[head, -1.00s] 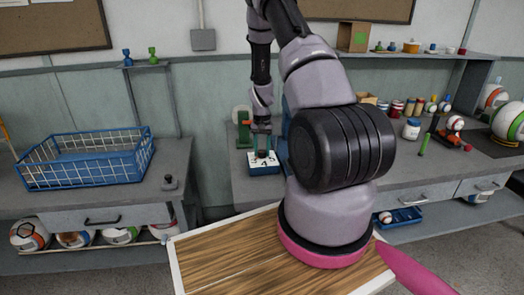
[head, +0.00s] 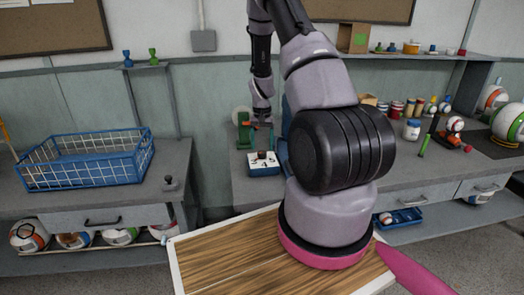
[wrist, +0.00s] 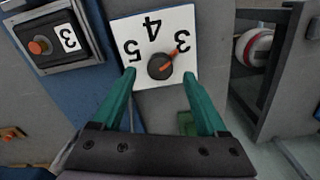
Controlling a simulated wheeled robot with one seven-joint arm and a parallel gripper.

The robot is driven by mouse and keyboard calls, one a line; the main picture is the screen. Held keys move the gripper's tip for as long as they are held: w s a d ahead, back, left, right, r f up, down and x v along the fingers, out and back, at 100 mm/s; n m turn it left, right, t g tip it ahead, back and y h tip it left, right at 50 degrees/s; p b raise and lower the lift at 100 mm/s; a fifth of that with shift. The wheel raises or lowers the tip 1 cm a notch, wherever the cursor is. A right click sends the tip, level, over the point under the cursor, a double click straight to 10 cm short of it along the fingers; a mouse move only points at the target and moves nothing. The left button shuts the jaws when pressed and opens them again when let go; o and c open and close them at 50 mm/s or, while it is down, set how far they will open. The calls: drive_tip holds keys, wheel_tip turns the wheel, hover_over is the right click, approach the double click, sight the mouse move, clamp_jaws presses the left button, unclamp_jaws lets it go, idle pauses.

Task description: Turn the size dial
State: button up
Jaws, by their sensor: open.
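The size dial is a dark round knob (wrist: 160,66) with an orange pointer, on a white plate (wrist: 124,30) marked 5, 4 and 3. The pointer lies towards the 3. In the head view the knob (head: 262,155) sits on top of a blue-sided box on the back bench. My gripper (wrist: 159,74) is open, its green fingers spread either side of the knob in the wrist view. In the head view the gripper (head: 262,124) hangs above the dial, apart from it. Its fingertips are small there.
Beside the dial, a dark-framed panel (wrist: 88,55) carries an orange button and a card reading 3. A ball (wrist: 254,47) sits in a dark-framed opening at the right. A blue wire basket (head: 85,180) stands on the left bench.

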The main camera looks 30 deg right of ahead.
sight(262, 152)
wheel_tip(262, 152, up, 8)
drive_tip(key=shift+f, duration=0.25)
idle(0.4)
